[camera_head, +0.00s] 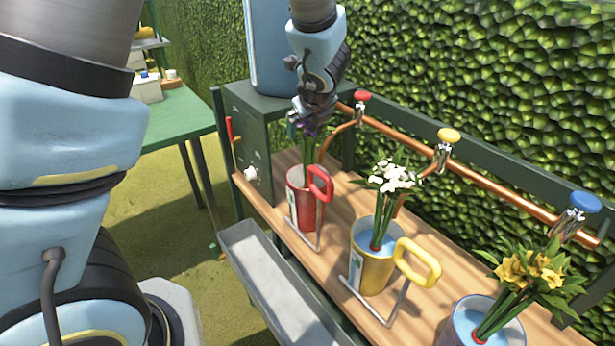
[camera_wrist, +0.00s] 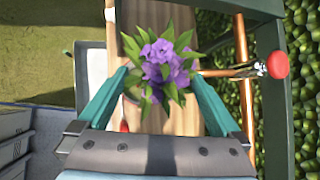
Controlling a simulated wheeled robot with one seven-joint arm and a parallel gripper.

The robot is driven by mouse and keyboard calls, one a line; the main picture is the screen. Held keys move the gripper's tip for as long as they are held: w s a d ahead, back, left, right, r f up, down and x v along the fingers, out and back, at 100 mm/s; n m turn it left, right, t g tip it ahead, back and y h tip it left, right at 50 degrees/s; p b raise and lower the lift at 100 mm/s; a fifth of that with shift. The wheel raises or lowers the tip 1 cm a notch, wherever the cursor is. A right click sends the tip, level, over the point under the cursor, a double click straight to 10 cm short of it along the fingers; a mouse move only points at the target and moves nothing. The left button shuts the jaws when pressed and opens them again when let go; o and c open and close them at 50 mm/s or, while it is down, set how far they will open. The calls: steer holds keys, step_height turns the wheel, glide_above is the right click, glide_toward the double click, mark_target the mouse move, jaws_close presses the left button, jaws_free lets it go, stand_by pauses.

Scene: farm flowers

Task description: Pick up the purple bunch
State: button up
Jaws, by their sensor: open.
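The purple bunch (camera_wrist: 164,65) shows purple blooms and green leaves in the wrist view, between the two fingers of my gripper (camera_wrist: 160,85). The fingers are apart, on either side of the blooms. In the head view the purple bunch (camera_head: 306,130) stands in the red bucket (camera_head: 297,200), directly under my gripper (camera_head: 313,112), which hides part of the blooms. Whether the fingers touch the stems cannot be told.
A yellow bucket (camera_head: 366,265) holds white flowers (camera_head: 395,177), and a blue-rimmed bucket (camera_head: 462,330) holds yellow flowers (camera_head: 528,270). A copper pipe (camera_head: 480,193) with red, yellow and blue taps runs behind. A green box (camera_head: 250,140) stands left of the red bucket. A metal trough (camera_head: 270,280) runs along the front.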

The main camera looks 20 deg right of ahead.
steer(key=b+x, duration=0.1)
steer(key=x, duration=0.6)
steer(key=shift+d+f, duration=0.2)
steer(key=shift+f, duration=0.2)
steer(key=shift+w+r, duration=0.1)
jaws_close()
stand_by(0.4)
